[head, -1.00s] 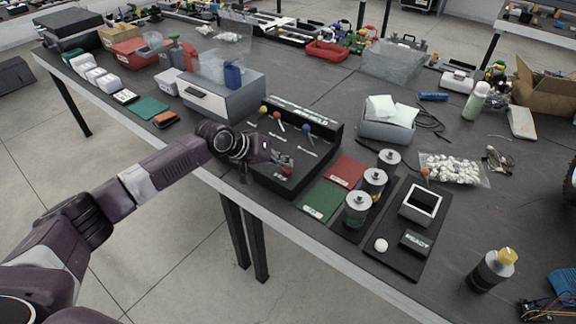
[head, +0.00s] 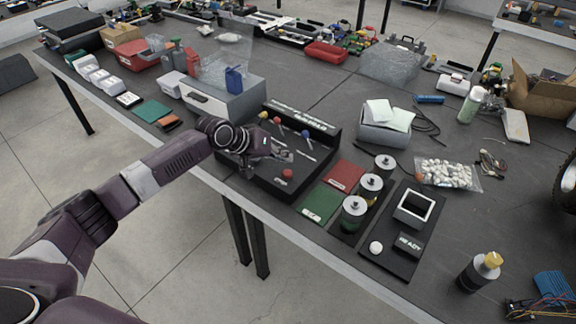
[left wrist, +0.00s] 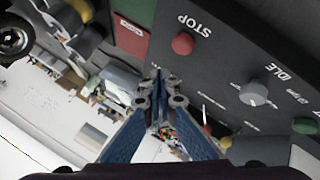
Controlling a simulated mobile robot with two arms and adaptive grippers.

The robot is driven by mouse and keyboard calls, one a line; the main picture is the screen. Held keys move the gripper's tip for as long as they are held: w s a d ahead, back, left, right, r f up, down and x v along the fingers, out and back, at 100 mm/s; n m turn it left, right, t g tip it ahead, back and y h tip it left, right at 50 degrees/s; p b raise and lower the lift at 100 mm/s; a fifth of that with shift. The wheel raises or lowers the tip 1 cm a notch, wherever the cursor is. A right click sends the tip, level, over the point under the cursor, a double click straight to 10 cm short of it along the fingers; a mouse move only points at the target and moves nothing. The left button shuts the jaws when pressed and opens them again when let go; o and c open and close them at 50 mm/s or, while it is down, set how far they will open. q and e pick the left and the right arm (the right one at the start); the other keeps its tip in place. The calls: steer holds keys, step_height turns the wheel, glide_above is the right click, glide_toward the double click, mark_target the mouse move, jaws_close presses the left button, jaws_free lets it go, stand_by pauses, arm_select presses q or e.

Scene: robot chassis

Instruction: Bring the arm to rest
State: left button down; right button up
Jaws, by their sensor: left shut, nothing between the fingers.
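My left arm comes in from the left in the head view, and its gripper (head: 283,155) is over the black control panel (head: 262,182). The closed, empty fingers (left wrist: 158,78) show in the left wrist view. The panel's red button (head: 287,174) is just in front of the gripper in the head view. In the left wrist view the red button (left wrist: 183,43) is beside the word STOP, apart from the fingers. A grey knob (left wrist: 254,93) marked IDLE and a green button (left wrist: 304,125) are farther right. My right gripper is not in view.
Red (head: 343,177) and green (head: 321,203) mats lie right of the panel, beside several metal-topped cylinders (head: 353,210). A grey box (head: 222,98) stands behind my left wrist. Colored levers (head: 277,121) rise at the panel's back. The table's front edge is below my arm.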

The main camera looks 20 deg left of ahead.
arm_select(q)
steer(key=shift+r+p, duration=0.6)
steer(key=shift+r, duration=0.3)
steer(key=shift+f, duration=0.1)
